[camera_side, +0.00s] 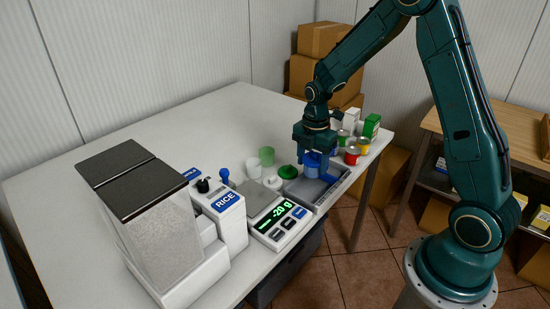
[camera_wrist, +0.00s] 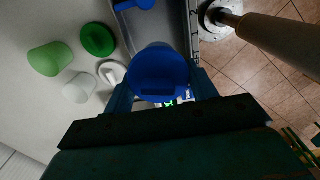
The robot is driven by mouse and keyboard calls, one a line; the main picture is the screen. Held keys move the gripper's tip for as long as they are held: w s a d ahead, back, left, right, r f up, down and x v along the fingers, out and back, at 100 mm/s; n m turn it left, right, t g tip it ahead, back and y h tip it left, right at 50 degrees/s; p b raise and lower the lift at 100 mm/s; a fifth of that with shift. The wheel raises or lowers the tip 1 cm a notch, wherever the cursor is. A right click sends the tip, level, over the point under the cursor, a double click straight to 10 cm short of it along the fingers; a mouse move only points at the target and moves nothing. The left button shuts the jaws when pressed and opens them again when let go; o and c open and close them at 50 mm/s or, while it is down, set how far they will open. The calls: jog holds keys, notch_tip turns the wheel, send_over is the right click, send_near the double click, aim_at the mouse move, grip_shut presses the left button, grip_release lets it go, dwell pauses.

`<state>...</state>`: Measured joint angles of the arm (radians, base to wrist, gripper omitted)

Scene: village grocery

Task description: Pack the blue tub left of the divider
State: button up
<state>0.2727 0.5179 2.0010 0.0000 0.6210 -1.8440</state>
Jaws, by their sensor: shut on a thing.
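The blue tub (camera_wrist: 158,72) is between the two fingers of my gripper (camera_wrist: 161,90) in the wrist view, and the gripper is shut on it. In the side view the tub (camera_side: 313,165) hangs under my gripper (camera_side: 316,150), over the grey tray (camera_side: 304,194). The gap between tub and tray floor is hard to judge. Part of the tray (camera_wrist: 172,22) shows beyond the tub in the wrist view. I cannot make out the divider clearly; the tub and gripper cover part of the tray.
A scale (camera_side: 279,229) reading -20 g stands beside the tray, by the rice dispenser (camera_side: 226,205). A green lid (camera_side: 288,172), a white lid (camera_side: 273,182), a green cup (camera_side: 266,156) and a white cup (camera_side: 253,168) are left of the tray. Cans (camera_side: 352,155) stand behind it.

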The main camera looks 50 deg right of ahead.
jog(key=shift+f, duration=3.1)
jog(key=shift+f, duration=0.4)
jog(key=o, duration=1.1)
jog(key=shift+c, duration=1)
jog(key=shift+o, duration=0.8)
jog(key=shift+r, duration=0.15)
